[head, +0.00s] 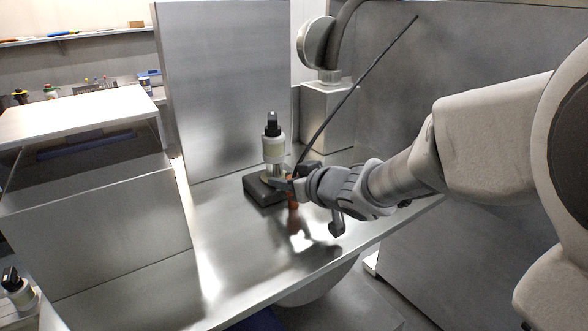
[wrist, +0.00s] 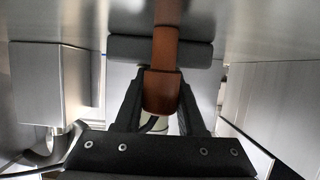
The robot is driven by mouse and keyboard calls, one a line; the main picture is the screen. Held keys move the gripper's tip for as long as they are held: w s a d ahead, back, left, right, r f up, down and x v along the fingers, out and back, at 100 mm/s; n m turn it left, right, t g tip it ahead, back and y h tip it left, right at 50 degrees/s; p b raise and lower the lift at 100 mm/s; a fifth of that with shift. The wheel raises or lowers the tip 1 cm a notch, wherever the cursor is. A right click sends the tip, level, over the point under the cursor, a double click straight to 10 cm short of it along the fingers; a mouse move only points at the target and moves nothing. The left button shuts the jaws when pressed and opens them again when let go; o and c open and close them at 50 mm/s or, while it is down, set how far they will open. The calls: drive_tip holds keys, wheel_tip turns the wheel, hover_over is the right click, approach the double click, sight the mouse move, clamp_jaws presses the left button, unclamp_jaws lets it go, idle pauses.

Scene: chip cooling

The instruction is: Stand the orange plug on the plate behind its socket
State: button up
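The orange plug (head: 293,197) is upright in the head view, just right of a dark block (head: 262,192) on the shiny metal plate (head: 225,235). A cream cylinder with a black top (head: 273,146) stands over the block; I take these to be the socket. My gripper (head: 288,183) reaches in from the right at the plug. In the wrist view the plug (wrist: 161,92) sits between both black fingers (wrist: 160,100), which close against its sides. The dark block (wrist: 125,48) shows beyond it. I cannot tell whether the plug's foot touches the plate.
A tall metal panel (head: 225,90) stands behind the block. A metal box (head: 95,220) is at left, and a grey pedestal (head: 330,118) is at back right. Another cream, black-topped part (head: 18,292) is at lower left. The plate's front is clear.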

clamp_jaws()
drive_tip(key=shift+r, duration=0.1)
